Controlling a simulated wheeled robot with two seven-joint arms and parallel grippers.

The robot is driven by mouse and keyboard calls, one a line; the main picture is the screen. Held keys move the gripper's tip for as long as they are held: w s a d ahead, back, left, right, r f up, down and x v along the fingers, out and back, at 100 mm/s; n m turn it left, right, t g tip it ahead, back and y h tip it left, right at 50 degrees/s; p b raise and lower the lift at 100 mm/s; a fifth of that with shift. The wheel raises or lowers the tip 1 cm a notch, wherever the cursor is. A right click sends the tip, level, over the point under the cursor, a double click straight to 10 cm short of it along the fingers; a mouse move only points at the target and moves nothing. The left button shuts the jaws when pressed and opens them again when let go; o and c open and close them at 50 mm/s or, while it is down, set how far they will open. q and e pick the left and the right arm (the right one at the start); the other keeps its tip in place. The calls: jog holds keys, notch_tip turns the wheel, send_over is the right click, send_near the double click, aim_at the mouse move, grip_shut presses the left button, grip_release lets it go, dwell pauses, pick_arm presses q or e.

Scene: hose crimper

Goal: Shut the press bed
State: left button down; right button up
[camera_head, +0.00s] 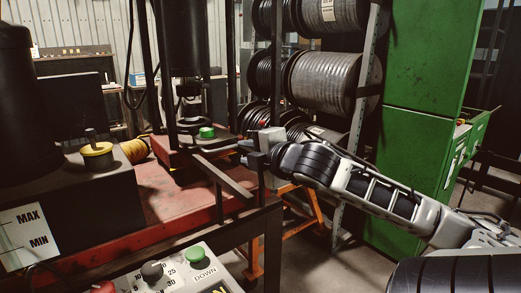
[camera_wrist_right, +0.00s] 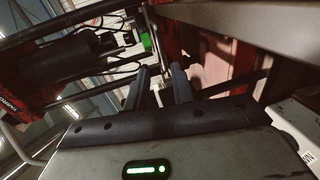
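The press (camera_head: 190,85) stands at the upper left of centre in the head view, with a dark cylinder above a low bed (camera_head: 203,142). A green round part (camera_head: 207,132) sits on the bed, and a green part also shows beyond my fingers in the right wrist view (camera_wrist_right: 146,42). My right gripper (camera_head: 243,151) is beside the bed, just to its right, with its fingers pointing left. In the right wrist view its two dark fingers (camera_wrist_right: 160,85) stand apart with a gap between them. I cannot tell whether they touch the bed. My left gripper is out of view.
A red bench (camera_head: 165,190) with dark rails lies below the press. A control box with a green DOWN button (camera_head: 197,252) is at the front. Hose reels (camera_head: 330,80) and a green cabinet (camera_head: 425,90) stand behind my right arm. Dark posts rise close to my right gripper.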

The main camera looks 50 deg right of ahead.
jog(key=v, duration=0.4)
jog(key=shift+s, duration=0.1)
dwell(0.4)
